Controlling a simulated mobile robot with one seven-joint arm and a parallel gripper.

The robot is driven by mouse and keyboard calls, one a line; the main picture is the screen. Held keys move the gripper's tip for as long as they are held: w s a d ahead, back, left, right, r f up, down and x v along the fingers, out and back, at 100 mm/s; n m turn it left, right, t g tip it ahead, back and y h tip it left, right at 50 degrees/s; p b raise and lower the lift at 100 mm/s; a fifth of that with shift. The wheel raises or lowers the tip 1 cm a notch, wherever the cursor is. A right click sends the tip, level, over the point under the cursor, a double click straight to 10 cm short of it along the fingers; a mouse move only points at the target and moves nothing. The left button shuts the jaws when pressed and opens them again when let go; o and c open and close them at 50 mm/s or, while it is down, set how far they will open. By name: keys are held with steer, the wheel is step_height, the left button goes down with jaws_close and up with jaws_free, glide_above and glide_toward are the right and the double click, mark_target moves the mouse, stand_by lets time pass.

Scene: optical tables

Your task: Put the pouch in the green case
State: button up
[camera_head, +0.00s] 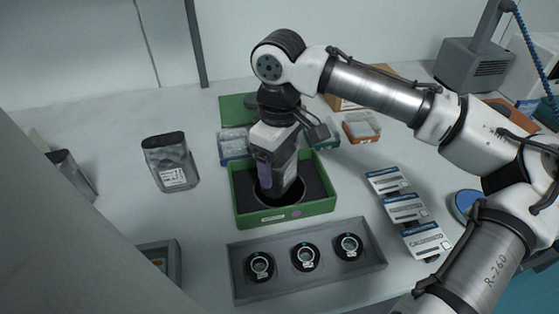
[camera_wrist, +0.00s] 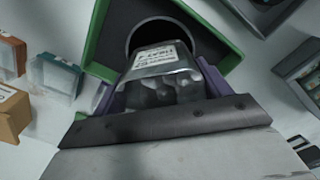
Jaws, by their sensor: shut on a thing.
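The green case (camera_head: 318,208) stands open on the table in the head view, with a dark insert that has a round opening. My gripper (camera_head: 275,185) points down into the case. In the wrist view, my gripper (camera_wrist: 160,85) has purple fingers on both sides of a clear-grey pouch (camera_wrist: 162,72) with a white label, and is shut on it. The pouch's far end is over the round opening beside the case's green wall (camera_wrist: 102,32). How deep the pouch sits, and whether it touches the insert, I cannot tell. My gripper mostly hides the pouch in the head view.
Another labelled pouch (camera_head: 170,160) stands left of the case. A grey tray (camera_head: 330,278) with three round black items lies in front. Blue-and-white packets (camera_head: 404,208) lie to the right. Small boxes (camera_head: 361,126) stand behind. Bare table lies between the standing pouch and the grey tray.

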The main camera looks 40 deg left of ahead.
steer(key=shift+f, duration=0.3)
steer(key=shift+f, duration=0.15)
steer(key=o, duration=1.1)
steer(key=shift+o, duration=0.2)
step_height(320, 180, up, 12)
steer(key=shift+r, duration=0.15)
